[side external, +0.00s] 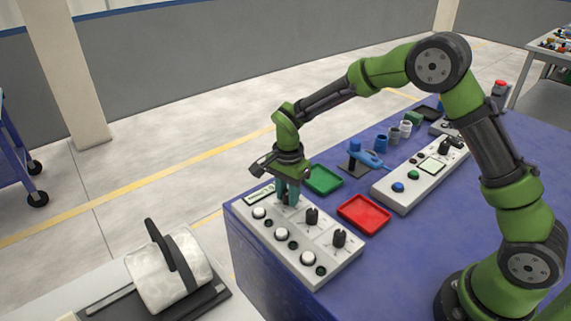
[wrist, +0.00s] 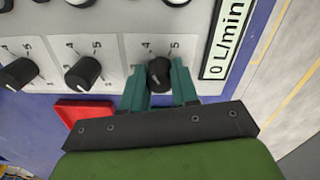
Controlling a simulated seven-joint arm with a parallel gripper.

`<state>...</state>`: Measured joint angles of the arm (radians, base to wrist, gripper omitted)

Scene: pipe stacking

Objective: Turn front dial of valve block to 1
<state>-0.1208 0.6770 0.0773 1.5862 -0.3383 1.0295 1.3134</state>
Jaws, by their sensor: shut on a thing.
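The valve block (side external: 330,268) is a pale grey box near the table's corner, with a row of black dials, a row of white knobs and a display. My gripper (side external: 288,191) points down at the dial nearest the display. In the wrist view its teal fingers stand on both sides of this black dial (wrist: 159,72) and are shut on it. Digits 4 and 5 show above the dial; its pointer setting is hard to read. Two more dials, the middle one (wrist: 83,73) and the outer one (wrist: 19,73), are free. The display (wrist: 227,38) reads 0 L/min.
A red tray (side external: 364,213) and a green tray (side external: 324,180) lie close behind the block. A button panel (side external: 408,192), a blue tool (side external: 370,159) and several small cups stand farther back. The right part of the blue table (side external: 400,245) is clear.

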